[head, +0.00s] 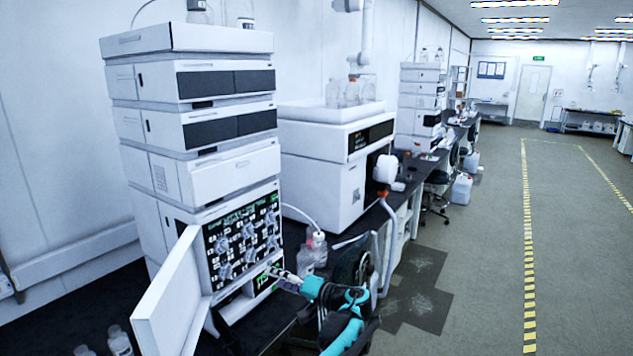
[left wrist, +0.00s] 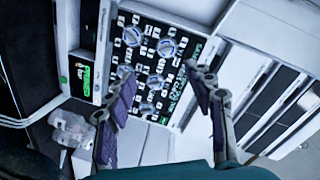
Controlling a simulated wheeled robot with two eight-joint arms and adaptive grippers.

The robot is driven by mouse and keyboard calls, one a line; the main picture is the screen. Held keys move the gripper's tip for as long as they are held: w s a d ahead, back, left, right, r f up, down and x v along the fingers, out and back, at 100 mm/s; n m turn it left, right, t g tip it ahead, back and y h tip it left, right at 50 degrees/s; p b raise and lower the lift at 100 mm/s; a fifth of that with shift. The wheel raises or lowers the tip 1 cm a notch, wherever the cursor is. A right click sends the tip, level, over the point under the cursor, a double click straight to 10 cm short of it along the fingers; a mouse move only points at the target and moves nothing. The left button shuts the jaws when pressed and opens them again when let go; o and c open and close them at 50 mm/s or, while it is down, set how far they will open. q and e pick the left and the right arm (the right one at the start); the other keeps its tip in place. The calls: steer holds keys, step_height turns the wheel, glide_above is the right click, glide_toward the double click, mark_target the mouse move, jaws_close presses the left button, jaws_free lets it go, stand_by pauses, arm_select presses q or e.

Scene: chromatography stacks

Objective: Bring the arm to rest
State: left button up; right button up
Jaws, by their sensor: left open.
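My left gripper (head: 283,278) is in front of the open lower module of the near chromatography stack (head: 235,245), at the lower right of its exposed panel. In the left wrist view the left gripper (left wrist: 160,90) has its two purple-padded fingers spread apart with nothing between them. The panel (left wrist: 150,60) with round fittings and printed labels lies beyond the fingertips. My teal and black left arm reaches up from the bottom in the head view. The right gripper is in neither view.
The white door (head: 170,300) of the module stands open to the left. Clear bottles (head: 313,250) stand on the dark bench just behind the gripper. A second instrument (head: 335,160) sits farther along the bench. The floor to the right (head: 480,250) is open.

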arm_select(q)
steer(key=s+a+g+h+b, duration=0.1)
steer(key=s+a+h, duration=0.3)
steer(key=s, duration=0.5)
steer(key=s+a+g+h+b, duration=0.1)
steer(key=s+a+g+h, duration=0.1)
steer(key=s+a, duration=0.6)
steer(key=s+d+f+h, duration=0.1)
steer(key=s+f+h, duration=0.1)
steer(key=s, duration=0.5)
steer(key=s+d+f+h+b, duration=0.1)
steer(key=s+d+f+h, duration=0.1)
steer(key=s+f, duration=0.3)
steer(key=s+d+f+t+h+b, duration=0.1)
steer(key=s+f+h, duration=0.2)
steer(key=s, duration=0.8)
steer(key=shift+d+f+n+h, duration=0.3)
steer(key=shift+d+f+n, duration=0.1)
steer(key=shift+f, duration=0.15)
